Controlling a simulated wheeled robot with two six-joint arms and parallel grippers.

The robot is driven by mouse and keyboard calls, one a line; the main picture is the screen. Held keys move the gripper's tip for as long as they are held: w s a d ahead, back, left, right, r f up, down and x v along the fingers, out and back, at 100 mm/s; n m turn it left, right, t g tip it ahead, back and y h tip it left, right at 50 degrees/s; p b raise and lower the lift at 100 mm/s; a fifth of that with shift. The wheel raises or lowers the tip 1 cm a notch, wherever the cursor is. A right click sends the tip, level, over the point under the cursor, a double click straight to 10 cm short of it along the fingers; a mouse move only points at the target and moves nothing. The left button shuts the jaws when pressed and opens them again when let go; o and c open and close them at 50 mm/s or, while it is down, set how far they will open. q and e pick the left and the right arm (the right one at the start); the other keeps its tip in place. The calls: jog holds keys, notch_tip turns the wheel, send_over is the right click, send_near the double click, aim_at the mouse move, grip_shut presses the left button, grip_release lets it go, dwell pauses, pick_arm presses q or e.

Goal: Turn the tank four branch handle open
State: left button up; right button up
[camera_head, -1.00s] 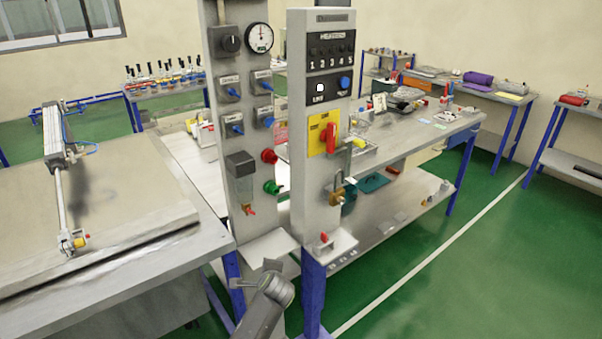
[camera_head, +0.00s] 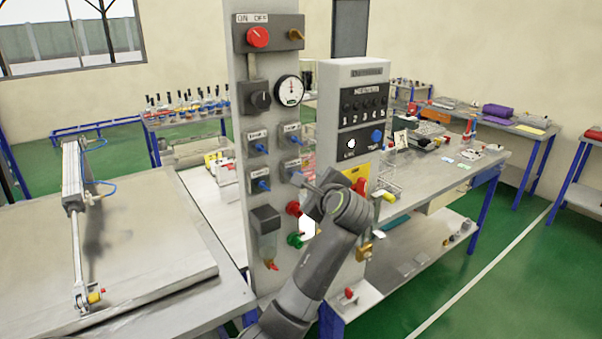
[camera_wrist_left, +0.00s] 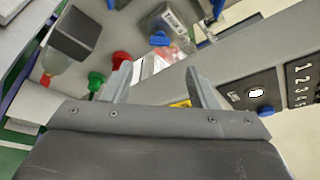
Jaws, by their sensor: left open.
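Four grey valve blocks with blue handles sit in two rows on the tall grey panel. My left gripper (camera_head: 312,186) is at the right side of this block. In the wrist view its two fingers (camera_wrist_left: 160,80) are apart, with nothing between them. My right gripper is in neither view.
A red knob (camera_head: 293,208) and a green knob (camera_head: 295,240) stick out just below. A second panel with a heater box (camera_head: 362,112) stands close on the right, partly behind my arm. A steel bench (camera_head: 110,270) is at left.

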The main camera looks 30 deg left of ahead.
pick_arm(q)
jog(key=p+x, duration=0.3)
jog(key=x, duration=0.8)
jog(key=shift+f, duration=0.15)
jog(key=c, duration=1)
